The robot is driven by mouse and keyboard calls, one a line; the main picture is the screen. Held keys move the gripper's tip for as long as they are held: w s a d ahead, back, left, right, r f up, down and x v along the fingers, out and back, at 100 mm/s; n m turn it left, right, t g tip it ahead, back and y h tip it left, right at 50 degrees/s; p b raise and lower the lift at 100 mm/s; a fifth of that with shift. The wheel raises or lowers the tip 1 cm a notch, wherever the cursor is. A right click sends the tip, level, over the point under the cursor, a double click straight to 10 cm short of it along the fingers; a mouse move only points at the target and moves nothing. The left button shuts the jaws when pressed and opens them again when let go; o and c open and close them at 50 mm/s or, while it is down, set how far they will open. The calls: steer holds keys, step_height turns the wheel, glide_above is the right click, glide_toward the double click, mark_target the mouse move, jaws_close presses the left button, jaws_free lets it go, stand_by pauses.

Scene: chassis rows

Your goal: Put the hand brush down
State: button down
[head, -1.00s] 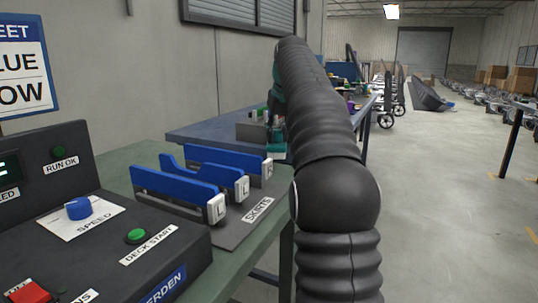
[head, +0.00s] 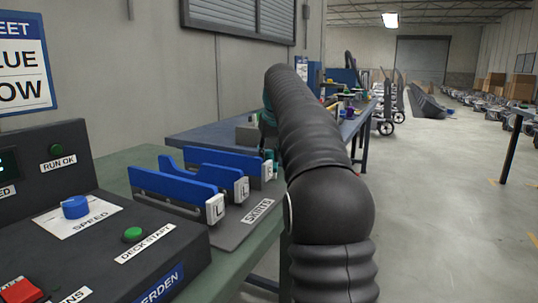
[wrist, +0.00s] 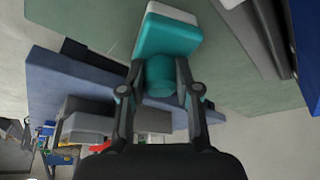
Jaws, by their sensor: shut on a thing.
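In the wrist view the hand brush has a teal round handle (wrist: 160,74) and a teal block head (wrist: 166,38) with a pale strip along its far edge. My gripper (wrist: 160,84) is shut on the handle, one finger on each side. The brush is held over or near the green bench top; I cannot tell whether it touches. In the head view my black arm hides most of the gripper, and only small teal bits show at its left side.
On the green bench (head: 130,165) stand a control panel (head: 100,225) and blue skirt pieces (head: 190,185) on a dark plate (head: 245,225). A blue bench (head: 215,130) stands behind, carrying several items. Open floor (head: 440,220) lies to the right.

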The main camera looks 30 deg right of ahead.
steer(key=c, duration=0.8)
jaws_free()
steer(key=shift+s+r, duration=0.15)
steer(key=shift+r, duration=0.35)
steer(key=p+v, duration=0.3)
steer(key=v, duration=0.8)
steer(key=shift+r+p, duration=0.1)
steer(key=shift+p, duration=0.25)
